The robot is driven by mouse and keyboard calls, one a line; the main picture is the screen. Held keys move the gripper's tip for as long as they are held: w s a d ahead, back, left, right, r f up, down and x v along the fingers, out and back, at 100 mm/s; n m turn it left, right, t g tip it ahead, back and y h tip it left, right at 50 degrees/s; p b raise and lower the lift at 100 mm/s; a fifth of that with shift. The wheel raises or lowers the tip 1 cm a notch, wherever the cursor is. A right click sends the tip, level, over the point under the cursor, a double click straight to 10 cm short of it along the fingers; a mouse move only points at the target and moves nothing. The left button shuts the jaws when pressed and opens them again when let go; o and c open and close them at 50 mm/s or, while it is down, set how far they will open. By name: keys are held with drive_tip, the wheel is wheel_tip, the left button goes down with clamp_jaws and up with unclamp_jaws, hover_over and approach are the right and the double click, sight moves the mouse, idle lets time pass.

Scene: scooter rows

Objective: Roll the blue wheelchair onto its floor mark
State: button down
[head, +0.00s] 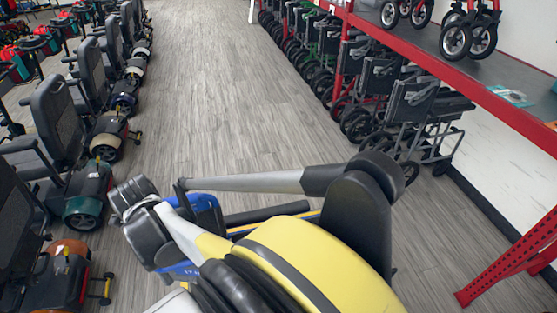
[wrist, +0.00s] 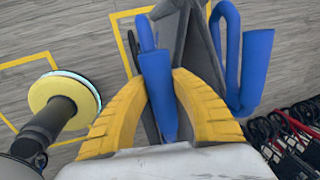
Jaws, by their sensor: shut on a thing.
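The blue wheelchair (head: 207,203) is just in front of me in the head view, mostly hidden behind my arm; only blue parts and a dark bar show. In the wrist view my yellow-fingered gripper (wrist: 160,82) is shut on an upright blue part of the wheelchair (wrist: 157,70). A bent blue tube (wrist: 256,65) and a dark grey panel stand to its right. A yellow floor outline (wrist: 122,42) lies on the floor behind the held part. A second yellow outline (wrist: 25,62) shows at the left. I cannot tell which is the wheelchair's mark.
Mobility scooters (head: 58,120) stand in a row along the left. Folded wheelchairs and walkers (head: 405,110) line the right, under a red-edged shelf (head: 490,85). A red post (head: 500,270) stands at the lower right. The wood-look aisle (head: 215,90) between the rows is clear.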

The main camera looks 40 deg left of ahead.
drive_tip(key=shift+s+a, duration=0.65)
drive_tip(key=shift+s, duration=0.25)
drive_tip(key=shift+s+a, duration=0.6)
drive_tip(key=shift+s, duration=0.25)
drive_tip(key=c, duration=1.1)
unclamp_jaws()
drive_tip(key=shift+o, duration=0.2)
